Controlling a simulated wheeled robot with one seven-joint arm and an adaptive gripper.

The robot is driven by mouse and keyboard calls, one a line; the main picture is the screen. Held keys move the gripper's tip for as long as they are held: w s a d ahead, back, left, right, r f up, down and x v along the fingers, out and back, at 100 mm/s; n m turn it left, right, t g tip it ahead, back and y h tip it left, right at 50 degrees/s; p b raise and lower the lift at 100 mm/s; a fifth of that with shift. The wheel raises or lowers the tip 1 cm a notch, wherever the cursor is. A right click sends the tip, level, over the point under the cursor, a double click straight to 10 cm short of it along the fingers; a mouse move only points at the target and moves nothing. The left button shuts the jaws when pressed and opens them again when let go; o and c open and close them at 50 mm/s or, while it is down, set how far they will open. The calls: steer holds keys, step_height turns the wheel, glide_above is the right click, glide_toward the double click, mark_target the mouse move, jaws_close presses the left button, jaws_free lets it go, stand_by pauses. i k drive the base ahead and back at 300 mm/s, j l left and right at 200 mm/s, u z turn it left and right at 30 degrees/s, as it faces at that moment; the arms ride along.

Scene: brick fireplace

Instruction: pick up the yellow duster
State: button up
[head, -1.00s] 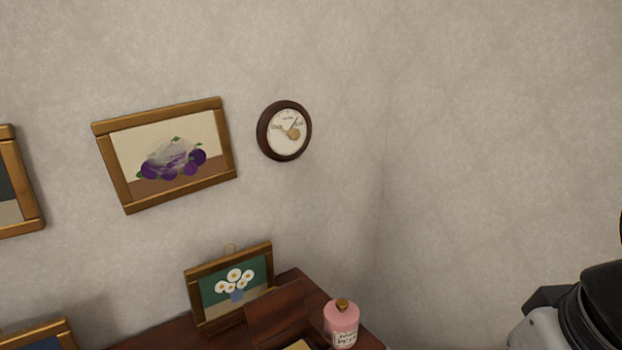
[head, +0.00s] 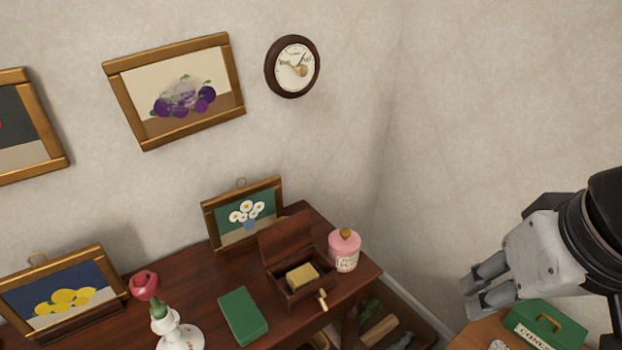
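I cannot make out a yellow duster for certain in the head view. A yellowish block (head: 302,276) lies inside an open wooden box (head: 290,298) on the dark wooden table; I cannot tell whether it is the duster. My gripper (head: 469,295) is at the right, pointing left, above and beside a small wooden surface. Its two fingers show a gap between them and nothing in it. It is well to the right of the box and apart from it.
The dark table (head: 210,290) also bears a pink jar (head: 344,252), a green book (head: 242,316), a white vase with a red flower (head: 178,330) and framed pictures. A green box (head: 545,328) stands below my gripper. A clock (head: 293,67) hangs on the wall.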

mark_target(302, 276)
steer(key=u, duration=1.85)
steer(key=z, duration=1.3)
steer(key=j, duration=1.1)
